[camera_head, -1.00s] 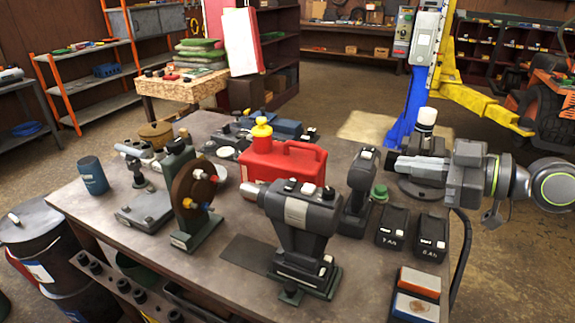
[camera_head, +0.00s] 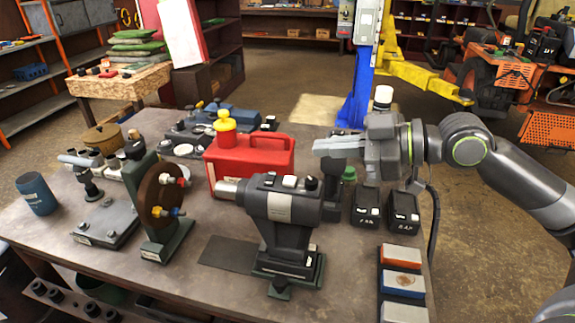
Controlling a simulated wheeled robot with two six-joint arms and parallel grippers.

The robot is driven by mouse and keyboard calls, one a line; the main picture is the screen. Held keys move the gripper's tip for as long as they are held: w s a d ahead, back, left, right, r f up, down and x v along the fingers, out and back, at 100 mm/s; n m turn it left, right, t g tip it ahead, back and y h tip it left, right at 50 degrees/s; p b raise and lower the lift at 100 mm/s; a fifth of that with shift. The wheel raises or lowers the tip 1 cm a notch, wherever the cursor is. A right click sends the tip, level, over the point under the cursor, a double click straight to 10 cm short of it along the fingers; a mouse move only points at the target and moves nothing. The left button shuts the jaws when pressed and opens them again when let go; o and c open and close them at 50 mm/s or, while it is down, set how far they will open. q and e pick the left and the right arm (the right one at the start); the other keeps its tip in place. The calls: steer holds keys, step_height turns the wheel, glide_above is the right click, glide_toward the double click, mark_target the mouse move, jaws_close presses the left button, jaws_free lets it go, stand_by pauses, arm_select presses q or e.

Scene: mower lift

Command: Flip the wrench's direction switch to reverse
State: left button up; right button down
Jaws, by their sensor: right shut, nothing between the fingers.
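The wrench (camera_head: 277,219), a dark grey power tool with a light label band, stands upright in a green-edged stand near the bench's front middle. Its nose points left. Light buttons and a dark knob sit on top; I cannot tell which one is the direction switch or how it is set. My right gripper (camera_head: 322,145) comes in from the right, shut and empty. It appears above and to the right of the wrench, apart from it, and in front of another dark tool (camera_head: 333,178). My left gripper is not in view.
The bench (camera_head: 185,276) also holds a red fuel can (camera_head: 249,164), a brown wheel on a stand (camera_head: 161,204), a blue cup (camera_head: 36,193) and two batteries (camera_head: 367,207). A dark mat (camera_head: 229,253) lies beside the wrench.

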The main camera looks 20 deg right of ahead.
steer(key=shift+w+a+f, duration=0.15)
steer(key=shift+w+a, duration=0.25)
steer(key=shift+a, duration=0.1)
steer(key=p, duration=0.2)
glide_above(276, 174)
steer(key=s+d, duration=0.2)
steer(key=shift+a+f, duration=0.25)
steer(key=shift+f, duration=0.4)
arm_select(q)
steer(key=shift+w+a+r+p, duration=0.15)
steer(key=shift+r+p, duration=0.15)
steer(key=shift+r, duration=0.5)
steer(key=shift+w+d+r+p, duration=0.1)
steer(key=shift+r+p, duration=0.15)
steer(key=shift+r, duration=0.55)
arm_select(e)
steer(key=shift+w+d+f, duration=0.15)
steer(key=shift+w+f, duration=0.05)
steer(key=shift+f, duration=0.85)
steer(key=shift+w+d+f, duration=0.1)
steer(key=shift+w+f, duration=0.05)
steer(key=shift+f, duration=0.9)
